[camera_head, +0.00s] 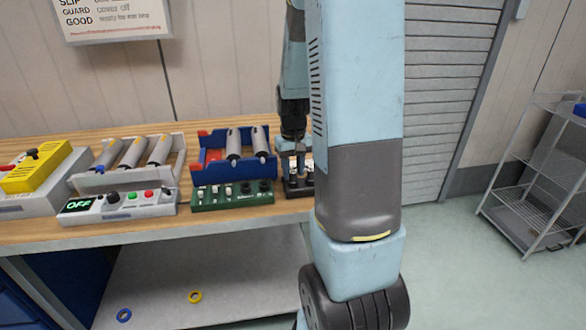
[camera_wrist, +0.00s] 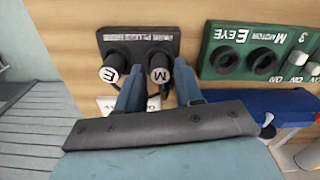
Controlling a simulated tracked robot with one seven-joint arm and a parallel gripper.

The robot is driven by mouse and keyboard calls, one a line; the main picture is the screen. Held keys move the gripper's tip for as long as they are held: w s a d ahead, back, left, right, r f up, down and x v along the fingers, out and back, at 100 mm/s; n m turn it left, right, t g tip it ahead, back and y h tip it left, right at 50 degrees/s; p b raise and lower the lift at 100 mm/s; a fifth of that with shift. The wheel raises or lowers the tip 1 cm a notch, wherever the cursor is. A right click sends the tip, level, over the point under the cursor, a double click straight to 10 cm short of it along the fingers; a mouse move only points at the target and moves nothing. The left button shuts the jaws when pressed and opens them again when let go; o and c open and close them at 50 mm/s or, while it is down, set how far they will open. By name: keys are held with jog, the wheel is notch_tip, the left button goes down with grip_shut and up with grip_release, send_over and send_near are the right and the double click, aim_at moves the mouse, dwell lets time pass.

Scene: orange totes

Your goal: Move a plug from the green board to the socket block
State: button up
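The green board (camera_head: 232,194) stands on the bench; in the wrist view the green board (camera_wrist: 262,50) shows two empty round sockets marked M MOTOR and E EYE. The dark socket block (camera_wrist: 138,42) lies beside it and also shows in the head view (camera_head: 299,188). A plug marked E (camera_wrist: 109,74) and a plug marked M (camera_wrist: 159,75) both stand in the block. My gripper (camera_wrist: 159,72) has one finger on each side of the M plug; whether the fingers touch it I cannot tell. The lower parts of the plugs are partly hidden.
A blue rack with grey cylinders (camera_head: 233,143) stands behind the green board. To the left are a white rack (camera_head: 124,178), a control box (camera_head: 118,205) reading OFF and a yellow-topped box (camera_head: 36,168). The block sits near the bench's right end. Two rings lie on the lower shelf.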

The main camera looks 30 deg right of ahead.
jog(key=o, duration=0.3)
notch_tip(320, 180, up, 14)
jog(key=shift+f, duration=0.15)
dwell(0.5)
dwell(0.4)
jog(key=s+a+r+n+t, duration=0.1)
jog(key=s+a+r+t, duration=0.1)
jog(key=s+a+r, duration=0.2)
jog(key=s+a+r+t, duration=0.3)
jog(key=s+a, duration=0.7)
jog(key=s, duration=0.4)
jog(key=shift+a+r+n+t, duration=0.3)
jog(key=shift+a+r+n, duration=0.1)
jog(key=shift+r, duration=0.4)
